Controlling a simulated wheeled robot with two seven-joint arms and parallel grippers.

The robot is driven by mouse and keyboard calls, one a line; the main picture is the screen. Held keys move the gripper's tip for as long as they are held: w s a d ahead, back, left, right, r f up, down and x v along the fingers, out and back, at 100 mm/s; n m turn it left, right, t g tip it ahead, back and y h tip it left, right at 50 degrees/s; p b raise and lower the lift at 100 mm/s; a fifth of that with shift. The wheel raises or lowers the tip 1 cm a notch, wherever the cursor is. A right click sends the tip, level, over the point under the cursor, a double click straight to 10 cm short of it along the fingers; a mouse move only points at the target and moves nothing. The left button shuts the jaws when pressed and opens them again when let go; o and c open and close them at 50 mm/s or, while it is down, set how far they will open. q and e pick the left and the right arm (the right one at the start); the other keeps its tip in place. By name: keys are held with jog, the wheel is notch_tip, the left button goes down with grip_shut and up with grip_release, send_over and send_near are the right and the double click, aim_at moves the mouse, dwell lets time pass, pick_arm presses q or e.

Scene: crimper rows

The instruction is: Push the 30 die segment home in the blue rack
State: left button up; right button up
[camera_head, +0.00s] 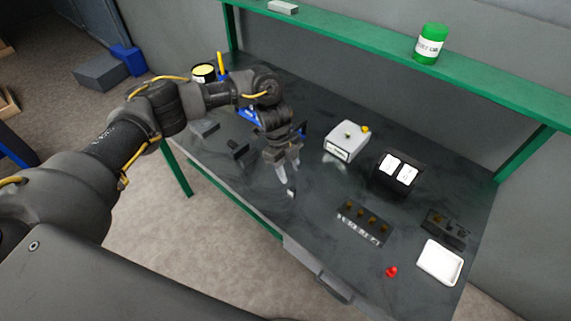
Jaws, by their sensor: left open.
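Blue parts (248,117) show behind my left wrist, and a bit more blue shows to its right. They may be the blue rack, but the arm hides most of it. My left gripper (287,174) points down over the bench, in front of the blue parts. Its fingers are apart. A small dark and pale piece (291,191) shows just below the fingertips. I cannot tell whether it is a die segment or whether a finger touches it. No number 30 is readable. My right gripper is not in view.
A black block with several brass-coloured pieces (363,221) stands on the dark bench (330,195). Nearby are a grey box (346,142), a black holder with white cards (397,173), a white tray (440,262) and a red piece (391,272). A green shelf (375,45) runs behind.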

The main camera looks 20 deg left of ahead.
aim_at(292, 188)
pick_arm(q)
jog(key=b+x, duration=0.2)
jog(key=a+b+x, duration=0.1)
jog(key=b+x, duration=0.1)
jog(key=x, duration=0.1)
jog(key=b+x, duration=0.2)
jog(key=x, duration=0.1)
jog(key=shift+w+a+f, duration=0.1)
jog(key=shift+f, duration=0.3)
jog(key=shift+d+f+b, duration=0.2)
jog(key=shift+f+b, duration=0.35)
jog(key=shift+f, duration=0.1)
grip_shut()
jog(key=shift+r, duration=0.15)
jog(key=shift+r+p, duration=1.8)
jog(key=shift+r, duration=0.1)
